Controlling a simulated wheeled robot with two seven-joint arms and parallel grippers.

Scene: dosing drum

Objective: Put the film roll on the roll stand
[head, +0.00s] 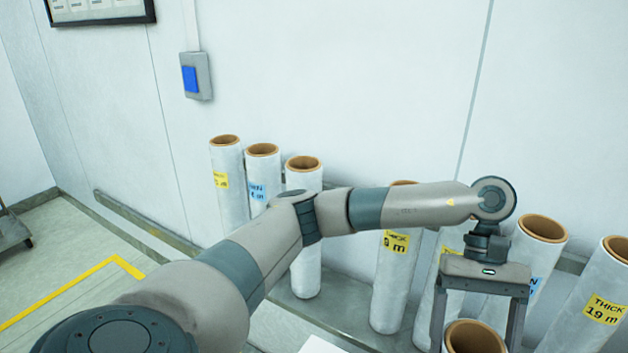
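Several upright white film rolls with brown cores stand along the wall, such as a roll (303,230) left of centre and one labelled THICK 19 m (600,300) at the far right. My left gripper (477,318) points down at the lower right, its fingers wide apart. The brown-rimmed top of a nearer roll (475,338) shows between the fingers, with a small gap to each side; its lower part is cut off by the frame. My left arm hides parts of the middle rolls. I cannot make out the roll stand. My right gripper is not in view.
A metal ledge (345,315) runs under the rolls along the wall. A switch box with a blue face (190,78) is on the wall. A white surface (318,346) shows at the bottom edge. Floor with a yellow line (70,288) is clear at left.

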